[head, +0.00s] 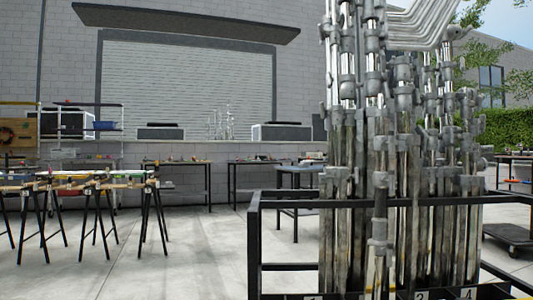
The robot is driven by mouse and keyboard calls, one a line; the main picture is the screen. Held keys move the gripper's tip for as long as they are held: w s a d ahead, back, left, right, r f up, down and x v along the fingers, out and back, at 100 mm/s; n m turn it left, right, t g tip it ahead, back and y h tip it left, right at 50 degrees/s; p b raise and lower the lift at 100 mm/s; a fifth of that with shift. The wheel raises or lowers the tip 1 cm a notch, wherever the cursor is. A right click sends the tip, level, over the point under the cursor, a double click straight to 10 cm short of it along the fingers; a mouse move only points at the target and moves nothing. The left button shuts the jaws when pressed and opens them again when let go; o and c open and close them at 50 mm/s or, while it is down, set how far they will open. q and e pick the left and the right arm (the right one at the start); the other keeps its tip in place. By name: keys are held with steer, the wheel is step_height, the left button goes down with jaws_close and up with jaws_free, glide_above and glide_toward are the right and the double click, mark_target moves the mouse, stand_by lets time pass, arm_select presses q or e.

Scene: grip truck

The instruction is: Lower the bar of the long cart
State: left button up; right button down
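A black-framed cart (254,240) stands close in front of me on the right, packed with upright metal stands (400,150). Its black top bar (290,203) runs level across the front of the stands. I cannot tell whether this is the long cart or whether this bar is the one named. The cart's lower part is cut off by the bottom edge, where a strip with number marks shows. Neither of my grippers is in view.
A low dark dolly (512,239) sits at the right edge. Sawhorses with a loaded board top (80,182) stand at the left. Work tables (175,163) line the back wall. The concrete floor (195,255) left of the cart is clear.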

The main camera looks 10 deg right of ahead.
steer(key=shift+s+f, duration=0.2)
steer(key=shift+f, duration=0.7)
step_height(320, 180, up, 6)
steer(key=p, duration=0.5)
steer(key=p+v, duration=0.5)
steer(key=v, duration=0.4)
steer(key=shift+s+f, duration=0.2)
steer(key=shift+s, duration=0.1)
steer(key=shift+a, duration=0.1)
